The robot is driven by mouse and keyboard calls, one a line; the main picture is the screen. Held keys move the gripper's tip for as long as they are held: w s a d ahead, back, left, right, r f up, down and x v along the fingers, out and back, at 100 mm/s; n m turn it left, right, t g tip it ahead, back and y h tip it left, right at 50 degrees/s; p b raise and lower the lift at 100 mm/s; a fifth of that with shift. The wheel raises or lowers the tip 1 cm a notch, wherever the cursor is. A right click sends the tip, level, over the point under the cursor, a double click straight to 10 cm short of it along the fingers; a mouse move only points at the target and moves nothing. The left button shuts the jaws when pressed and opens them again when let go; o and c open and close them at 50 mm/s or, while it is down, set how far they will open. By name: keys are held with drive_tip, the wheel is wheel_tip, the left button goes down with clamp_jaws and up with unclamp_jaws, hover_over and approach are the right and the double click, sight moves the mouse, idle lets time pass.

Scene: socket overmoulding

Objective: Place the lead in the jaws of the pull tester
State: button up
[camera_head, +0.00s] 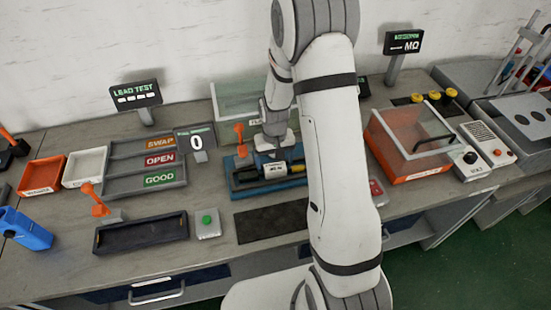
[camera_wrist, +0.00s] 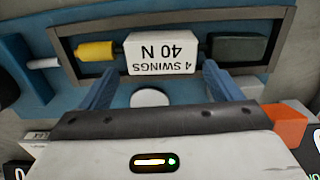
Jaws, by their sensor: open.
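A blue fixture (camera_head: 240,184) stands mid-bench, and I take it to be the pull tester. In the wrist view its dark frame (camera_wrist: 60,45) surrounds a white block (camera_wrist: 162,52) marked "4 SWINGS 40 N", with a yellow piece (camera_wrist: 95,51) on one side and a dark box (camera_wrist: 240,48) on the other. I cannot tell whether any of these is the lead. My gripper (camera_wrist: 161,66) is open, its two blue fingers apart below the white block, nothing clearly between them. In the head view my gripper (camera_head: 270,151) is over the fixture, and my arm hides its right side.
Result trays marked SWAP, OPEN and GOOD (camera_head: 160,180) lie left of the fixture, near a counter reading 0 (camera_head: 195,142). A black tray (camera_head: 140,233), a green button box (camera_head: 207,223) and a dark mat (camera_head: 268,222) are in front. An orange covered tester (camera_head: 400,168) stands right.

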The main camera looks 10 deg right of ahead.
drive_tip(key=shift+r+p, duration=0.35)
drive_tip(key=shift+r, duration=0.1)
wheel_tip(320, 180, up, 12)
drive_tip(key=b, duration=0.2)
drive_tip(key=s+r+t, duration=0.1)
drive_tip(key=s+r, duration=0.5)
drive_tip(key=s, duration=0.4)
drive_tip(key=s+r+t, duration=0.2)
drive_tip(key=s+r, duration=0.5)
drive_tip(key=s, duration=0.4)
drive_tip(key=shift+s+d, duration=0.15)
drive_tip(key=shift+s, duration=0.15)
drive_tip(key=shift+c, duration=0.3)
